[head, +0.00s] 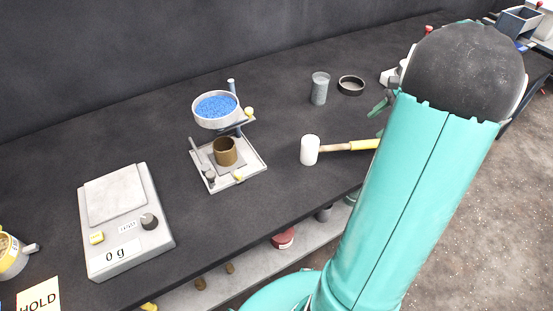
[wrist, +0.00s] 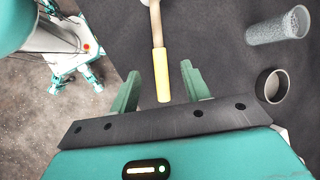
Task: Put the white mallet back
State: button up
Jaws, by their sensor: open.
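The white mallet lies on the dark bench in the head view, with its white head (head: 309,150) at left and its wooden handle running right to a yellow grip (head: 364,145). In the wrist view the yellow grip (wrist: 161,76) points down toward my gripper (wrist: 160,82), and the mallet head is mostly cut off at the top edge. My gripper's green fingers are open and spread on either side of the grip's end, with nothing held. In the head view my gripper (head: 381,112) is largely hidden behind my arm.
A grey cylinder (head: 320,88) and a black ring-shaped dish (head: 351,86) stand behind the mallet. A sieve stand (head: 250,166) with a bowl of blue grains (head: 215,107) and a scale (head: 127,255) reading 0 g are to the left. A shelf (head: 300,255) runs below the bench's front edge.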

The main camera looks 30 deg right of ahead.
jog(key=w+a+r+n+g+h, duration=0.1)
jog(key=a+r+n, duration=0.35)
jog(key=a, duration=0.65)
jog(key=w+a+r+n+h, duration=0.1)
jog(key=w+a+r+n, duration=0.3)
jog(key=a, duration=0.7)
jog(key=s+a+n+t+h, duration=0.1)
jog(key=s+a+n, duration=0.4)
jog(key=a, duration=0.3)
jog(key=s+a+n+t+h, duration=0.1)
jog(key=s+a+n, duration=0.5)
jog(key=a, duration=0.3)
jog(key=shift+r+n, duration=0.2)
jog(key=shift+n, duration=0.15)
jog(key=shift+c, duration=1.2)
